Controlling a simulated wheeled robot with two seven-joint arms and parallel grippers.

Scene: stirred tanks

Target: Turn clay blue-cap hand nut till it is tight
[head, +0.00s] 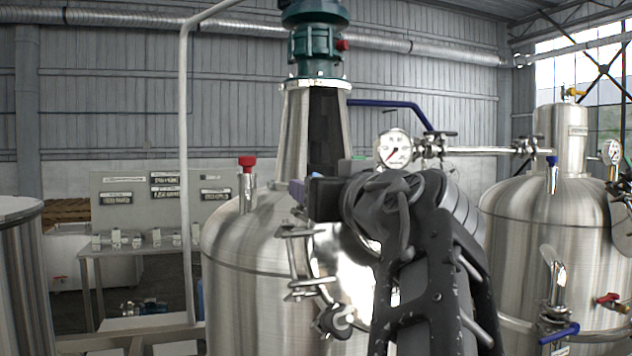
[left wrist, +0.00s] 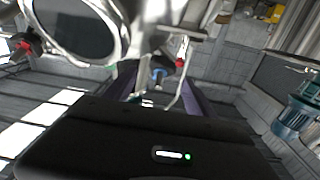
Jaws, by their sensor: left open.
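My left gripper (head: 303,192) is at the upper front of the middle steel tank (head: 235,255), its dark arm rising from the bottom right of centre. In the left wrist view its two purple fingers (left wrist: 160,88) are apart, and I see nothing held. A small blue cap (left wrist: 158,75) shows in the gap between them, with pale metal parts beside it. I cannot tell how far it is from the fingertips. In the head view the gripper and arm hide this spot, and no clay-coloured nut shows clearly. My right gripper is not in view.
The round manway (left wrist: 78,28) is close by in the left wrist view. A clamp (head: 305,262) hangs below my gripper. A red-capped fitting (head: 247,170) stands on the tank's left shoulder. A pressure gauge (head: 394,149) is behind my arm. Another tank (head: 510,230) stands right.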

